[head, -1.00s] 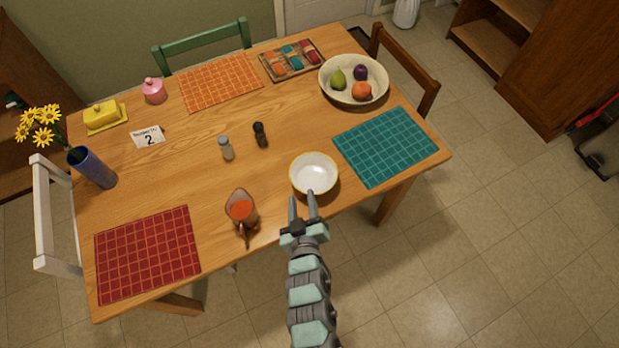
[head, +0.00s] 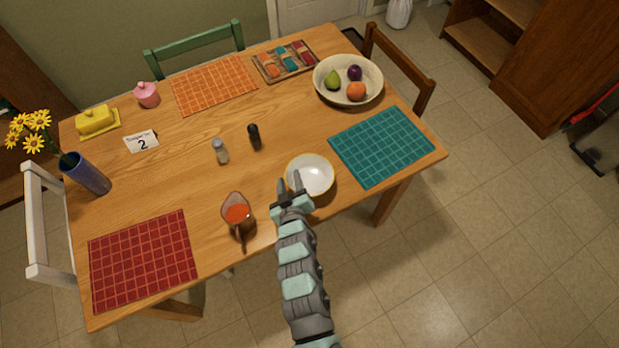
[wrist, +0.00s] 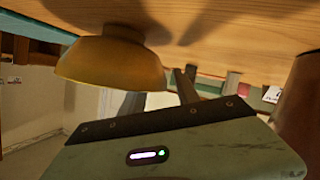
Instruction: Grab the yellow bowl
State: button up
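The yellow bowl (head: 312,176) stands upright on the table near its front edge. It is white inside with a thin yellow rim, and the wrist view shows its yellow outer wall (wrist: 110,62) with the picture upside down. My gripper (head: 289,183) is at the near left rim of the bowl. Its two fingers are apart, so it is open. In the wrist view, one finger shows beside the bowl's rim and the other seems partly hidden behind it. I cannot tell whether either finger touches the bowl.
A brown gravy boat (head: 238,214) with orange sauce stands close left of my gripper. Salt (head: 220,151) and pepper (head: 254,136) shakers stand behind. A teal placemat (head: 382,146) lies right of the bowl. A large fruit bowl (head: 330,92) stands further back.

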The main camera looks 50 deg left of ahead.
jog(key=shift+w+a, duration=0.15)
jog(key=shift+a, duration=0.15)
jog(key=shift+c, duration=0.4)
grip_shut()
jog(key=shift+f, duration=0.1)
dwell(0.7)
